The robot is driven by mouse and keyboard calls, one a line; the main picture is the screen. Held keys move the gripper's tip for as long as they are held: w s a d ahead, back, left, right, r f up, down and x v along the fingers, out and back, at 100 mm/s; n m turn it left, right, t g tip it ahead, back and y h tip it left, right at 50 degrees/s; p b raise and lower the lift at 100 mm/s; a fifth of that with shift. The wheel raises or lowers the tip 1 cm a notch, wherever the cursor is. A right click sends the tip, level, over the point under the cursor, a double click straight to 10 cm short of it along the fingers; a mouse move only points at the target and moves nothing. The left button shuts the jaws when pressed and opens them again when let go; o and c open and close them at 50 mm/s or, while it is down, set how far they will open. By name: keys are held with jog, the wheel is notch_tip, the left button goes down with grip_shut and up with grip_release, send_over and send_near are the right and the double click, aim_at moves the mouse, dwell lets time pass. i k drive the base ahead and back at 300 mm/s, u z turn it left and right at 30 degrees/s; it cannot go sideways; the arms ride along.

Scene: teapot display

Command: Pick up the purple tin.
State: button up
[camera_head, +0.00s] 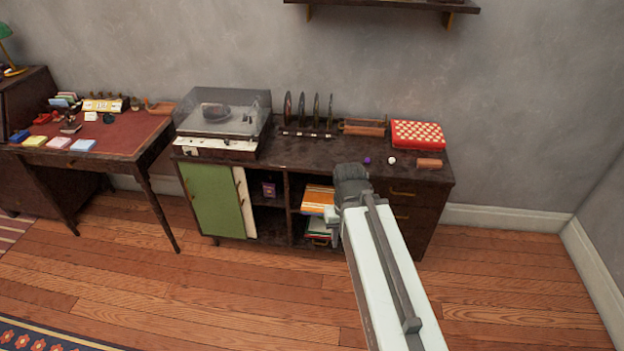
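A small purple tin (268,190) with a pale label stands in the open middle compartment of the dark sideboard (300,155), just right of its green door. My gripper (333,228) is in front of the sideboard, to the right of the tin and apart from it, near the compartment with papers. Its fingers are small and partly hidden by my arm, so I cannot tell whether they are open or shut. A tiny purple object (367,160) also lies on the sideboard top.
The green door (212,200) is beside the tin's compartment. Orange and white papers or sleeves (318,200) fill the compartment to its right. A record player (222,115), a record rack (308,115) and a red checkered box (418,134) stand on top. The floor in front is clear.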

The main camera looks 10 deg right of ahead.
aim_at(270, 190)
jog(key=z, duration=1.4)
jog(key=i, duration=1.95)
jog(key=u, duration=4.3)
jog(key=i, duration=0.6)
jog(key=u, duration=0.15)
